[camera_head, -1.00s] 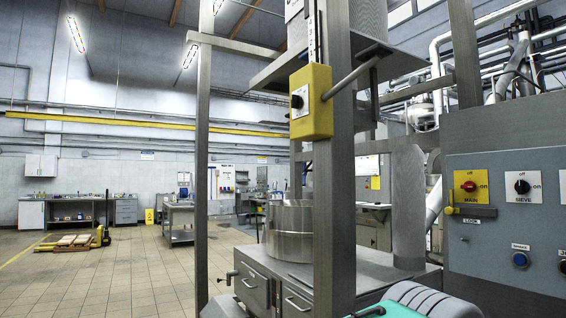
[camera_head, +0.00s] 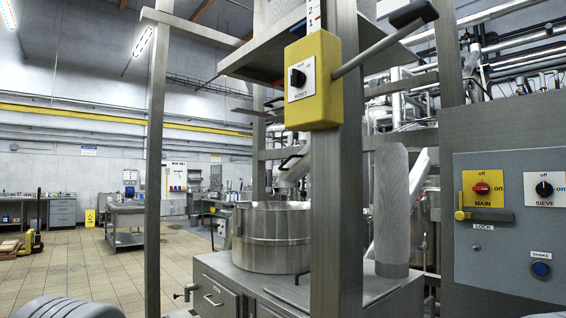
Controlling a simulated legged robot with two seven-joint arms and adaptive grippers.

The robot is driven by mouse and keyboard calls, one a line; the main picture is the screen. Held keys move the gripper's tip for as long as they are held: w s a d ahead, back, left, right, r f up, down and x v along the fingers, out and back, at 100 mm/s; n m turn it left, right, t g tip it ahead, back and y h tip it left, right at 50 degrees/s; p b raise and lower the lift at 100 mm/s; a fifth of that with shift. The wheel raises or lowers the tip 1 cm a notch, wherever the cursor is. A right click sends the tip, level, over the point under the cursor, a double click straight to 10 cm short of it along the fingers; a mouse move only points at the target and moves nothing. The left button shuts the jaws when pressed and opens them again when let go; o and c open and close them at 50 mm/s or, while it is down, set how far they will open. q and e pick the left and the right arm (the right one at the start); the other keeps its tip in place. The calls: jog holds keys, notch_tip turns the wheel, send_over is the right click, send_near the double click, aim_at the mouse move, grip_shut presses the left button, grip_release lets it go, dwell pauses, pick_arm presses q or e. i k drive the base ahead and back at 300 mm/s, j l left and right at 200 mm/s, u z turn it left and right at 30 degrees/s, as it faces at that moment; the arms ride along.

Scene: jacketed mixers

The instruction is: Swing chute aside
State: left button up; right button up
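I cannot tell for certain which part is the chute. A grey, ribbed-looking upright tube (camera_head: 391,212) is right of the near steel post, beside the steel drum (camera_head: 270,238) on the bench. A pale slanted piece (camera_head: 297,166) shows above the drum, partly hidden by the post. A bar with a black grip (camera_head: 412,14) slants up to the right beside the yellow hoist switch box (camera_head: 312,82). Neither gripper is in view; only grey rounded parts, probably of my arms, show at the bottom edge.
The near steel post (camera_head: 337,215) stands close in front. A grey control panel (camera_head: 510,225) with MAIN and SIEVE switches is at right. The steel bench (camera_head: 228,268) carries the drum. Open tiled floor (camera_head: 95,262) lies at left.

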aim_at(289, 176)
jog(key=i+j, duration=0.2)
jog(key=k, duration=0.6)
jog(key=z, duration=1.6)
jog(key=j+z, duration=0.25)
jog(key=j, duration=0.2)
jog(key=j+z, duration=0.25)
jog(key=j, duration=0.2)
jog(key=k+j+z, duration=0.2)
jog(key=j, duration=0.25)
jog(key=j+z, duration=0.25)
jog(key=j, duration=0.15)
jog(key=k, duration=0.05)
